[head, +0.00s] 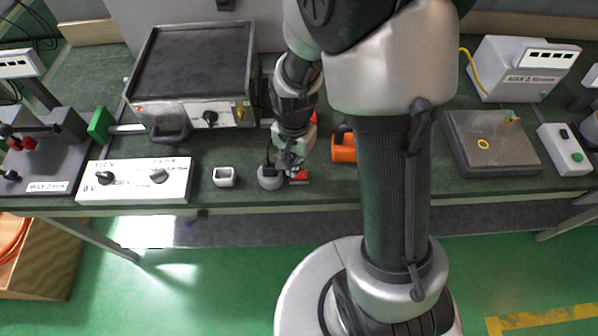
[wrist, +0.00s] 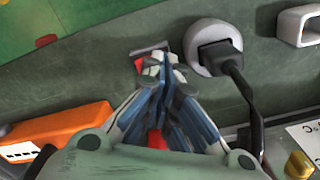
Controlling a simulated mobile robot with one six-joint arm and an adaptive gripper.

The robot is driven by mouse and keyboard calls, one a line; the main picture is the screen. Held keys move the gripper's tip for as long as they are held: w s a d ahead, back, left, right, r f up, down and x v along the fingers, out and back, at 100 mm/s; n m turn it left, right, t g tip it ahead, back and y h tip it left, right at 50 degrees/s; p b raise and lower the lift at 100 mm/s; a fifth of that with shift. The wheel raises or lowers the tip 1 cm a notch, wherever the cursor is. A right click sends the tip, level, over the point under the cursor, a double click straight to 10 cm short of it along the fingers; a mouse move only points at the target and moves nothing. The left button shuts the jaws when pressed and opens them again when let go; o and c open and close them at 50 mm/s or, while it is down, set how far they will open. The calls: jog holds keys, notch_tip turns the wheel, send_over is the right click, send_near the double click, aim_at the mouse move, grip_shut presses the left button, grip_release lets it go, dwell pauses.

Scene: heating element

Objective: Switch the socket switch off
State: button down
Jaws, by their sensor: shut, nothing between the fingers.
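The socket switch (head: 300,177) is a small red rocker in a grey frame near the front edge of the bench. In the wrist view the switch (wrist: 139,64) is partly hidden behind my fingertips. My gripper (head: 290,161) is shut and empty, pointing down just over the switch; in the wrist view its fingertips (wrist: 165,66) overlap the switch's side nearer the socket. I cannot tell whether they touch it or which way the rocker is tilted. The round grey socket (head: 269,183) stands beside the switch, with a black plug (wrist: 213,52) in it.
An orange device (head: 344,149) lies right of my gripper. A white hollow block (head: 224,177) and a white control box (head: 135,181) stand to the left. A hot plate (head: 192,62) stands behind them. The plug's black cable (wrist: 245,95) runs close to my fingers.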

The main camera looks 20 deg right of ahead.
jog(key=shift+f+b, duration=1)
jog(key=shift+f, duration=0.3)
dwell(0.7)
jog(key=shift+r, duration=0.1)
jog(key=shift+r+p, duration=3)
jog(key=shift+r, duration=0.45)
jog(key=shift+r, duration=0.1)
jog(key=s+r+n+t, duration=0.2)
jog(key=s+r+n, duration=0.2)
jog(key=s+r, duration=0.3)
jog(key=s+r+n+t, duration=0.2)
jog(key=s+r+n, duration=0.3)
jog(key=r, duration=1.1)
jog(key=s, duration=0.3)
jog(key=shift+n+t, duration=0.3)
jog(key=shift+f, duration=0.1)
